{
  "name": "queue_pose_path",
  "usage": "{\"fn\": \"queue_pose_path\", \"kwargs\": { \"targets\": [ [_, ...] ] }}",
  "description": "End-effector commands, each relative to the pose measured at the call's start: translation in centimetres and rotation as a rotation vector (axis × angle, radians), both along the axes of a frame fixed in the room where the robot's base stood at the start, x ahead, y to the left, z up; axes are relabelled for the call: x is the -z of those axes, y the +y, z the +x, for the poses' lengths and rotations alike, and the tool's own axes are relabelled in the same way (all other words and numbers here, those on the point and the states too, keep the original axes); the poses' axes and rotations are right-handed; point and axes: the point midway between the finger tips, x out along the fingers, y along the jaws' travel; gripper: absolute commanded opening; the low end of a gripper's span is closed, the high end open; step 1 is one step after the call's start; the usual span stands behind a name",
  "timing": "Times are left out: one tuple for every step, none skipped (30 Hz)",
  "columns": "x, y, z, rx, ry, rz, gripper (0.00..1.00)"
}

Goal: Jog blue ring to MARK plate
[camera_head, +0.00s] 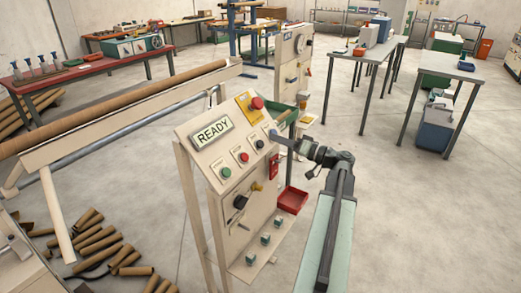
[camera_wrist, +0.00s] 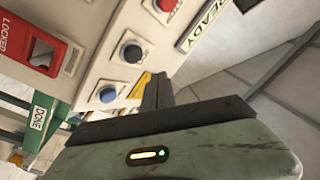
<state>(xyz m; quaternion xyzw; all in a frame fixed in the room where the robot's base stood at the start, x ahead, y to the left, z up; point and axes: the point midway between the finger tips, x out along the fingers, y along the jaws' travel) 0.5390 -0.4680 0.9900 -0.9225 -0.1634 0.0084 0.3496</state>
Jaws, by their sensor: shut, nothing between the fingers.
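My gripper (camera_head: 274,136) is shut and empty at the right edge of the cream control panel (camera_head: 205,140). In the wrist view its dark fingers (camera_wrist: 154,90) point at the panel, just right of a round blue button (camera_wrist: 107,95). I cannot tell whether they touch the panel. A black button (camera_wrist: 133,52) and a red button (camera_wrist: 165,5) stand in line with the blue one. The READY plate (camera_head: 212,136) is on the panel's upper left. I cannot make out a blue ring or a MARK plate in either view.
A long brown tube (camera_head: 110,105) lies along the winder at left. Loose tube pieces (camera_head: 100,245) are on the floor. A red bin (camera_head: 292,200) hangs right.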

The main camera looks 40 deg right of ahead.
Motion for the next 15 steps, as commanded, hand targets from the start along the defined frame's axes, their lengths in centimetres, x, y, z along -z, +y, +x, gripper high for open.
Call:
{"fn": "queue_pose_path", "kwargs": {
  "targets": [
    [1.0, 0.2, 0.6, -0.001, 0.000, 0.000, 0.00],
    [1.2, 0.2, 0.9, -0.001, 0.000, 0.000, 0.00],
    [1.5, 0.3, 1.2, -0.001, 0.000, 0.000, 0.00],
    [1.7, 0.4, 1.5, -0.001, 0.000, 0.000, 0.00],
    [1.8, 0.4, 1.7, -0.001, 0.000, 0.000, 0.00],
    [2.0, 0.5, 2.0, -0.001, -0.001, 0.000, 0.00],
    [2.1, 0.5, 2.1, -0.001, -0.001, 0.000, 0.00],
    [2.2, 0.6, 2.3, -0.001, -0.001, 0.000, 0.00],
    [2.2, 0.6, 2.4, -0.001, -0.001, 0.000, 0.00],
    [2.3, 0.6, 2.5, -0.001, -0.001, 0.000, 0.00],
    [2.3, 0.6, 2.6, -0.001, -0.001, 0.000, 0.00],
    [2.3, 0.7, 2.6, 0.000, 0.000, 0.000, 0.00],
    [2.3, 0.7, 2.7, 0.000, 0.000, 0.000, 0.00],
    [2.3, 0.7, 2.7, 0.000, 0.000, 0.000, 0.00],
    [2.3, 0.7, 2.7, 0.000, 0.000, 0.000, 0.00]
  ]
}}
